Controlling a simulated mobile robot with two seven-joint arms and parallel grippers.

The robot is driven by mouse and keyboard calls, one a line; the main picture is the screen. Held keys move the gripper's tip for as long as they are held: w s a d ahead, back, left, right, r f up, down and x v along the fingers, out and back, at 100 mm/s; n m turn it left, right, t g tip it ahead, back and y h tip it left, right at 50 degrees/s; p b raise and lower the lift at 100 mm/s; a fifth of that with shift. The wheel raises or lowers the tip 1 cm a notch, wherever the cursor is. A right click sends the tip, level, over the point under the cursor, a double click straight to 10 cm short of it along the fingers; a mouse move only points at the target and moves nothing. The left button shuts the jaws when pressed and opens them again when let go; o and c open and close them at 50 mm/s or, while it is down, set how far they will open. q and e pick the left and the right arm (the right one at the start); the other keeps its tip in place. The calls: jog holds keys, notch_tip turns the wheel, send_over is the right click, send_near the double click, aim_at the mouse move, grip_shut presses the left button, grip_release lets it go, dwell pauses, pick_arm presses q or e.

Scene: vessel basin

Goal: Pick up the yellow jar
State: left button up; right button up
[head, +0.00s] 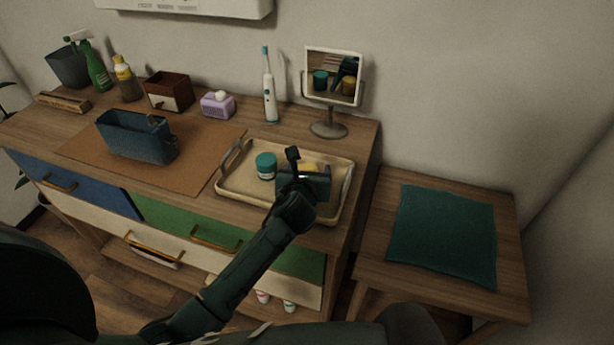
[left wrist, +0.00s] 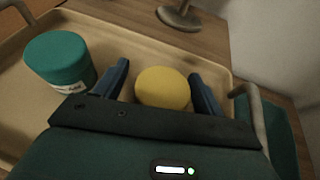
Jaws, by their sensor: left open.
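The yellow jar (left wrist: 163,88) stands in the beige tray (head: 234,189), and in the left wrist view its round yellow lid shows between my left gripper's fingers. My left gripper (left wrist: 160,86) is open, with one finger on each side of the jar; I cannot tell whether either finger touches it. In the head view the left gripper (head: 306,174) covers most of the yellow jar (head: 310,167). A teal jar (head: 265,166) with a white label stands to the left in the same tray; it also shows in the left wrist view (left wrist: 60,62). My right gripper is not in view.
A mirror (head: 332,78) on a round stand and an electric toothbrush (head: 269,90) stand behind the tray. A blue bin (head: 138,137) is on a brown mat at left. A side table (head: 372,240) with a teal cloth (head: 443,236) is at right. Tray handles rise at both ends.

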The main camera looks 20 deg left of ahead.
pick_arm(q)
jog(key=c, duration=1.1)
jog(key=shift+r, duration=0.1)
